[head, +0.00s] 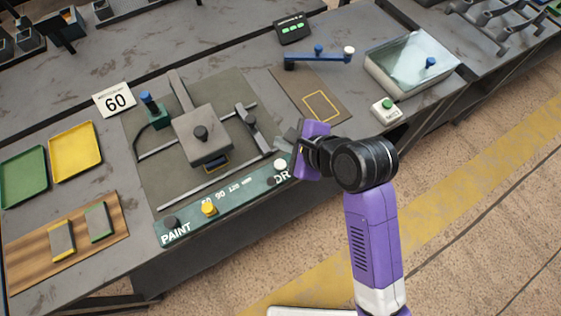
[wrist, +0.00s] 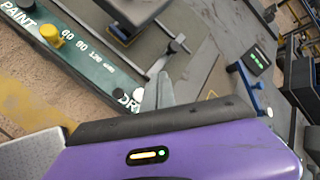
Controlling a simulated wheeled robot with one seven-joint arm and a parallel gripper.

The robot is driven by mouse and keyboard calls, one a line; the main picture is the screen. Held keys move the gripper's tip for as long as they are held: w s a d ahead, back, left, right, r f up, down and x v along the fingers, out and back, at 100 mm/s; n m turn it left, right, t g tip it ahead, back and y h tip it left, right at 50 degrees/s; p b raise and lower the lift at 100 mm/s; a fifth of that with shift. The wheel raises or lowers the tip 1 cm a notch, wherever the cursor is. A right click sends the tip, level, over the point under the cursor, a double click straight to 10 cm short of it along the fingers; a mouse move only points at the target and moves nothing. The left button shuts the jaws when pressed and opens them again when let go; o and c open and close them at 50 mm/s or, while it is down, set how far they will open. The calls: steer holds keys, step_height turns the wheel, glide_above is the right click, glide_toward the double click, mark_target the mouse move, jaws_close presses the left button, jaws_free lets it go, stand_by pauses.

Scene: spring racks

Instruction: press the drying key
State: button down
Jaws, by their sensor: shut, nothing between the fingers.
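The green key panel (head: 240,196) runs along the bench's front edge, with PAINT at its left end and a partly hidden label starting DR at its right end. The dark drying key (head: 272,181) sits beside that label; in the wrist view the key (wrist: 118,92) is clear of the fingers. My gripper (head: 291,136) is shut and empty, up and to the right of the key in the head view. In the wrist view its fingertips (wrist: 165,92) show right of the key. Their height above the panel is hard to tell.
A lever with a white knob (head: 281,164) ends close to the drying key. A yellow knob (head: 209,208) and dark PAINT key (head: 170,222) are farther left. A grey press block (head: 203,137) stands behind the panel. A white box with a green button (head: 387,106) is right.

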steer(key=f, duration=0.2)
steer(key=b, duration=0.5)
glide_above(283, 166)
step_height(283, 166, down, 5)
steer(key=shift+r, duration=0.2)
steer(key=shift+f, duration=0.9)
steer(key=shift+f, duration=0.1)
stand_by(0.7)
steer(key=shift+f, duration=0.3)
steer(key=shift+f, duration=0.65)
stand_by(1.0)
steer(key=shift+r, duration=0.15)
steer(key=shift+r+p, duration=0.95)
steer(key=shift+p, duration=0.3)
